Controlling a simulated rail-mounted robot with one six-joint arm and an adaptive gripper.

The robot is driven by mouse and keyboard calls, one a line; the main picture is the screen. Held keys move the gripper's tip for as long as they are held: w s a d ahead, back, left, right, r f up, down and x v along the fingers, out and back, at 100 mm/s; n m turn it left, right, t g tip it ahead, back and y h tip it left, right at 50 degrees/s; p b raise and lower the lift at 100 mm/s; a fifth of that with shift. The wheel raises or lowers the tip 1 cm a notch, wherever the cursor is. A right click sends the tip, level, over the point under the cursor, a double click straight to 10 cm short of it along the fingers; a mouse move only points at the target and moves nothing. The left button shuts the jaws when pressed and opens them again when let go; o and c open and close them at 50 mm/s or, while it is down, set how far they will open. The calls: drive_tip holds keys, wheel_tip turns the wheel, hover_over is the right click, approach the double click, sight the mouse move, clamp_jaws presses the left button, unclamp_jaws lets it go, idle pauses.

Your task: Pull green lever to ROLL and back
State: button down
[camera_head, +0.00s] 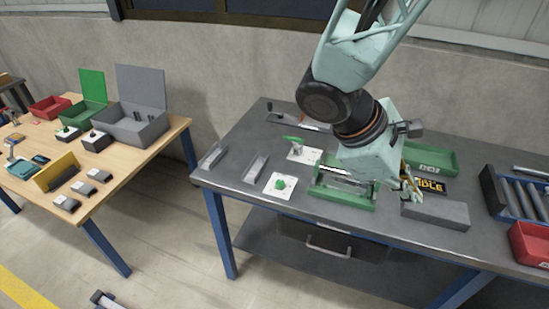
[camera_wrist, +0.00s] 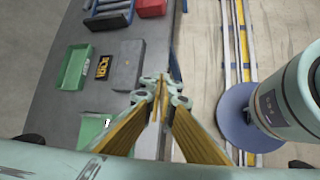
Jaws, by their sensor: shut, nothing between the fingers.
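A green lever (camera_head: 293,139) sticks out to the left above a white plate (camera_head: 304,156) toward the back of the grey table (camera_head: 232,181). Any ROLL marking is too small to read. A second white plate with a green knob (camera_head: 281,184) lies nearer the front. My gripper (camera_head: 414,194) is well to the right of the lever, above the table's right part near a grey block (camera_head: 440,214). In the wrist view my gripper (camera_wrist: 163,80) is shut and empty, its fingertips together. The lever cannot be made out in the wrist view.
A green tray (camera_head: 345,195) with metal parts stands between the white plates and my gripper. A green bin (camera_head: 430,157), a blue roller tray (camera_head: 522,190) and a red bin (camera_head: 530,244) are to the right. Narrow grey holders (camera_head: 256,168) stand left of the plates.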

drive_tip(key=w+a+f+n+t+h, duration=0.1)
drive_tip(key=w+a+f+n+t, duration=0.1)
drive_tip(key=w+a+n+t, duration=0.4)
drive_tip(key=w+a+f+n+t+h, duration=0.1)
drive_tip(key=w+a+f+n, duration=0.1)
drive_tip(key=w+a+n, duration=0.45)
drive_tip(key=w+a+f+n+t+y, duration=0.2)
drive_tip(key=w+a+f+n+y, duration=0.1)
drive_tip(key=a, duration=0.6)
drive_tip(key=w+a+f+n+t+y+b, duration=0.1)
drive_tip(key=w+a+f+n+t+y, duration=0.1)
drive_tip(key=a, duration=0.7)
drive_tip(key=shift+w+a+f+n+t+y, duration=0.15)
drive_tip(key=shift+w+f+n+t+y, duration=0.25)
drive_tip(key=shift+w+f+n+t, duration=0.4)
drive_tip(key=b, duration=0.2)
approach(292, 141)
drive_tip(key=w+d+f, duration=0.1)
drive_tip(key=w+f, duration=0.2)
drive_tip(key=f, duration=0.1)
drive_tip(key=shift+w+d+r+b, duration=0.1)
drive_tip(key=shift+w+d+r, duration=0.05)
drive_tip(key=shift+w, duration=0.3)
drive_tip(key=shift+w+d+r+b, duration=0.15)
drive_tip(key=shift+w+r, duration=0.05)
drive_tip(key=shift+w, duration=0.25)
drive_tip(key=shift+w+d+r+b, duration=0.1)
drive_tip(key=shift+w+d+r, duration=0.05)
drive_tip(key=shift+w, duration=0.3)
